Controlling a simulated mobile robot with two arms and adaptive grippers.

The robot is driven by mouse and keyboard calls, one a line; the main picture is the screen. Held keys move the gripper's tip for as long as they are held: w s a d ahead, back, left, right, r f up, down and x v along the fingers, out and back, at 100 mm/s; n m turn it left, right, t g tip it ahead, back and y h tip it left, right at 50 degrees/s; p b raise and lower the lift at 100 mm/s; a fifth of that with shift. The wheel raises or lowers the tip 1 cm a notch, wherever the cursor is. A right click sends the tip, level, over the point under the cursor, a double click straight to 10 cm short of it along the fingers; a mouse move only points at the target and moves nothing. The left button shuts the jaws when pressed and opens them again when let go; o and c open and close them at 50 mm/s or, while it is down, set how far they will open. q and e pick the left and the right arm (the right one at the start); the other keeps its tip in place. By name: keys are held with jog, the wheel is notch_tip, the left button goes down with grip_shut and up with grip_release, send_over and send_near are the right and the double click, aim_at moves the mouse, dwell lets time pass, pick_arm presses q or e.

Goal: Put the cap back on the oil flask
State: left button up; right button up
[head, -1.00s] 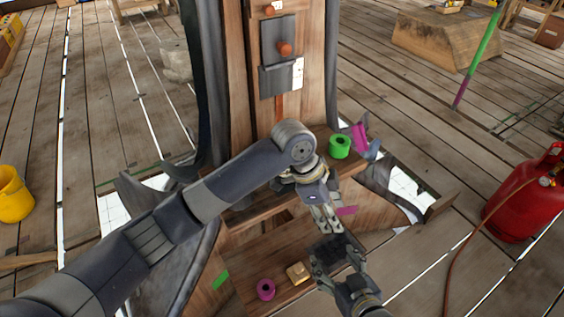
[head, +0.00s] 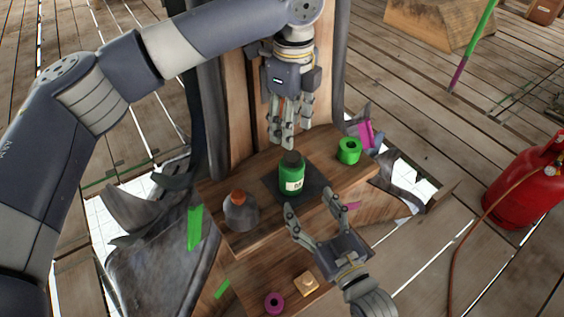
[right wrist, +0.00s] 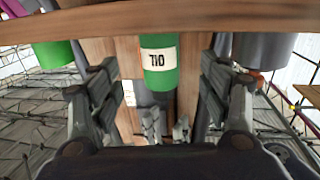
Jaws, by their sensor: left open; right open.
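The green oil flask (head: 291,178), with a pale label, stands upright on a dark square mat (head: 314,186) on the wooden ledge. A dark cap (head: 292,157) sits on top of its neck; I cannot tell how tightly. My left gripper (head: 283,138) is open and empty just above the cap, fingers pointing down. My right gripper (head: 313,213) is open in front of the flask, with its fingers pointing at it and apart from it. In the right wrist view the flask (right wrist: 160,62) appears upside down between the open fingers, its label inverted.
A round grey pot with an orange top (head: 240,211) stands left of the flask. A green ring (head: 349,151) lies to the right. A magenta ring (head: 274,302) and a tan block (head: 306,283) lie on the lower step. A red gas cylinder (head: 530,180) stands far right.

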aim_at(291, 175)
pick_arm(q)
jog(key=shift+d+r, duration=0.1)
jog(key=shift+r, duration=0.05)
jog(key=shift+s+d+r, duration=0.25)
jog(key=shift+s, duration=0.35)
jog(key=shift+w+f, duration=0.1)
jog(key=shift+w, duration=0.1)
pick_arm(e)
jog(key=x, duration=1)
jog(key=shift+r, duration=0.35)
